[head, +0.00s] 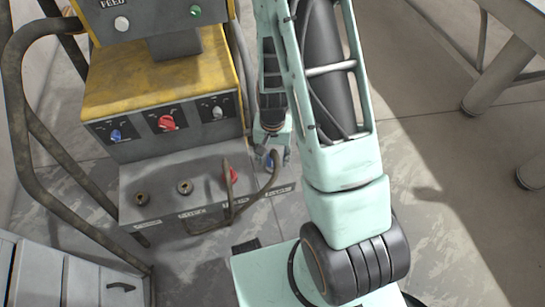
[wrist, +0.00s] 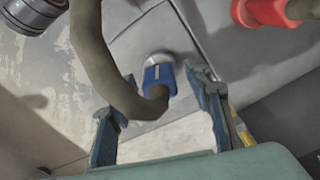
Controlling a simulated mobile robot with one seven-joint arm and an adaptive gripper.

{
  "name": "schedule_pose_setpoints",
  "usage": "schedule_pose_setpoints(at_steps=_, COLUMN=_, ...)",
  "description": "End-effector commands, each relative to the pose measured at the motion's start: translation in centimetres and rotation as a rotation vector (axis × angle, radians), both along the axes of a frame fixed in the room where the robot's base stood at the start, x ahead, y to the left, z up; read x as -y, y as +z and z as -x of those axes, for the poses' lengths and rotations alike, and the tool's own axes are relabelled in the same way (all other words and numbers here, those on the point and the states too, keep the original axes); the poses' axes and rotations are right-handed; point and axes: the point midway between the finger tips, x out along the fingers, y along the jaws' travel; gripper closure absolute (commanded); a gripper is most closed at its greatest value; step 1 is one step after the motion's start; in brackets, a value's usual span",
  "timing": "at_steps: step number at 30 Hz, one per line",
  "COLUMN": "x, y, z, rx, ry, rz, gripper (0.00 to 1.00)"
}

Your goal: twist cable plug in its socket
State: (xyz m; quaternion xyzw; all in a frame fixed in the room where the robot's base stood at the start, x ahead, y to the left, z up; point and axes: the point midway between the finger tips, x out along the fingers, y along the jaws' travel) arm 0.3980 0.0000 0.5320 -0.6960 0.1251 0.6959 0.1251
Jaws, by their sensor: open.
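The blue cable plug (wrist: 160,79) sits against a silver round socket (wrist: 157,58) on a grey panel in the wrist view. A thick brown cable (wrist: 95,60) leaves the plug and loops up and left close to the camera. My gripper (wrist: 150,95) is open, with one finger left and one right of the plug and cable, and gaps on both sides. In the head view my gripper (head: 270,157) is at the right end of the grey socket box (head: 160,210), mostly covering the plug there. A red plug (head: 229,174) stands in the box, left of the gripper.
The yellow machine (head: 160,75) with knobs stands behind the box. Two empty-looking sockets (head: 184,187) are on the box's left part. Curved handrails (head: 17,110) are at left, a drawer cabinet (head: 65,275) at lower left.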

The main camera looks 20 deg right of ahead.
Motion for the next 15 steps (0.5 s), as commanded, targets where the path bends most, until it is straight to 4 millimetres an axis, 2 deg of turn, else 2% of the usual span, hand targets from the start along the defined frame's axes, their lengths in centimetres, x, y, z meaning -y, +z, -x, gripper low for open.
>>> schedule_pose_setpoints(at_steps=7, x=0.0, y=0.9, z=-0.1, rx=0.002, ry=0.000, rz=0.001, gripper=0.54)
schedule_pose_setpoints(at_steps=15, x=0.0, y=5.1, z=-0.1, rx=0.005, ry=0.000, rz=0.000, gripper=0.54)
